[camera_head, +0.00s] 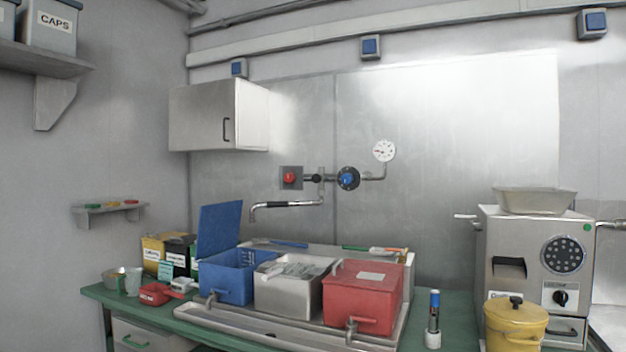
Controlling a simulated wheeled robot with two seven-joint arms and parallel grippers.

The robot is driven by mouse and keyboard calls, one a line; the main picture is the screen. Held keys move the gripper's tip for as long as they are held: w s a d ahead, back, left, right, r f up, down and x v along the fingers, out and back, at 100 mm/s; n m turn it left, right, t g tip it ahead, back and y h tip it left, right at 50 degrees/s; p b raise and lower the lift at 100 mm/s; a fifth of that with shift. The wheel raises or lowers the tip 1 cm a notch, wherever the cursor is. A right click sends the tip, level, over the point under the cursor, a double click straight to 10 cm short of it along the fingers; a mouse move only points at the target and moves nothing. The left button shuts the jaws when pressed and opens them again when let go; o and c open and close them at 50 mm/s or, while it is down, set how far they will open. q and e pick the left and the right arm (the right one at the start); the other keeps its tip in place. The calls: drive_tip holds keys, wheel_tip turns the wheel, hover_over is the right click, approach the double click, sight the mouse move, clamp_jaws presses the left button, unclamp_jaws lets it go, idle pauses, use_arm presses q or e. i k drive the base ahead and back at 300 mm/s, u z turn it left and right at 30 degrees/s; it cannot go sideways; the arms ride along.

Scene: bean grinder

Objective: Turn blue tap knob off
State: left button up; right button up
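The blue tap knob (348,178) is on the pipework on the metal wall panel, right of the spout. A red knob (290,177) sits on the same pipework to its left. The spout (287,204) reaches out to the left below them, above the bins. A round white gauge (384,151) is up and to the right of the blue knob. No water is seen coming from the spout. Neither of my grippers is in view, and nothing touches the blue knob.
Blue (228,277), metal (290,288) and red (365,298) bins stand in front of the tap on the green bench (455,300). A grinder machine (530,255) and yellow pot (515,325) are at right. A wall cabinet (200,117) hangs upper left. Space before the knob is clear.

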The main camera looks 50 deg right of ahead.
sight(346, 179)
drive_tip(key=z, duration=0.1)
drive_tip(key=i, duration=1.1)
drive_tip(key=z, duration=0.55)
